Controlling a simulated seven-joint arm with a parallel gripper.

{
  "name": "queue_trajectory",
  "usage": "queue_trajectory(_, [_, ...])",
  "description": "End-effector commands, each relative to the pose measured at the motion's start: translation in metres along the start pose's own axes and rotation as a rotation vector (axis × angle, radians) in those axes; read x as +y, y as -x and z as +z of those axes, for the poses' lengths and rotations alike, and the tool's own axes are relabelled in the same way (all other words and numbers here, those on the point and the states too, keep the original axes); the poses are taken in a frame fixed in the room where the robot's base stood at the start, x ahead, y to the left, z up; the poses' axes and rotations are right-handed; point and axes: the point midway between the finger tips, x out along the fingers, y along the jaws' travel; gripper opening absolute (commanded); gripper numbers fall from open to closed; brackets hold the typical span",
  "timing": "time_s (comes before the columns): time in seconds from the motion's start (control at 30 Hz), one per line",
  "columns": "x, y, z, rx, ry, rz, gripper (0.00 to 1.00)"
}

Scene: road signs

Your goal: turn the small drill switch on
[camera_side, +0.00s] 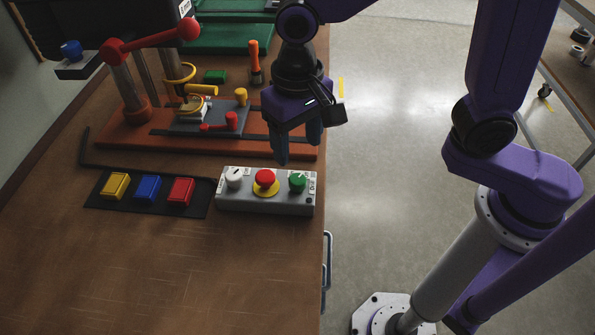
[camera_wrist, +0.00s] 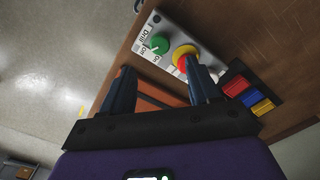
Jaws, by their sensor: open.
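A grey control box (camera_side: 265,205) on the wooden table carries a white knob (camera_side: 234,177), a red button on a yellow ring (camera_side: 265,181) and a green knob (camera_side: 297,182). In the wrist view the green knob (camera_wrist: 155,44) sits next to lettering that appears to read "Drill", and the red button (camera_wrist: 183,56) is partly behind a finger. My gripper (camera_side: 298,153) is open and empty, above and behind the right part of the box. It also shows in the wrist view (camera_wrist: 159,68), apart from the green knob.
A drill press with red handles (camera_side: 150,40) stands on an orange-brown base (camera_side: 120,135) behind the box. Yellow (camera_side: 115,186), blue (camera_side: 148,188) and red (camera_side: 181,191) blocks sit on a dark mat to its left. The front of the table is clear; its right edge is close.

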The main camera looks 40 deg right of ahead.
Motion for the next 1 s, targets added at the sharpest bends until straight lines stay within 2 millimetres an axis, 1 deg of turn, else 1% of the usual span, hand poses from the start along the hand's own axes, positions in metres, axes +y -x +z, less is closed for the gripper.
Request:
queue_trajectory(0.03, [0.001,-0.011,0.001,-0.004,0.000,0.005,0.61])
queue_trajectory(0.2, [0.001,-0.042,0.001,-0.004,0.000,0.005,0.61])
queue_trajectory(0.3, [0.001,-0.059,0.001,-0.004,0.000,0.004,0.61])
queue_trajectory(0.4, [0.001,-0.071,0.000,-0.003,0.000,0.004,0.61])
queue_trajectory(0.6, [0.000,-0.084,0.000,-0.001,0.001,0.001,0.61])
queue_trajectory(0.93, [0.000,-0.086,0.000,0.000,0.000,0.000,0.61])
queue_trajectory(0.97, [0.000,-0.086,0.000,0.000,0.000,0.000,0.51])
queue_trajectory(1.0, [0.000,-0.086,0.000,0.000,0.000,0.000,0.38])
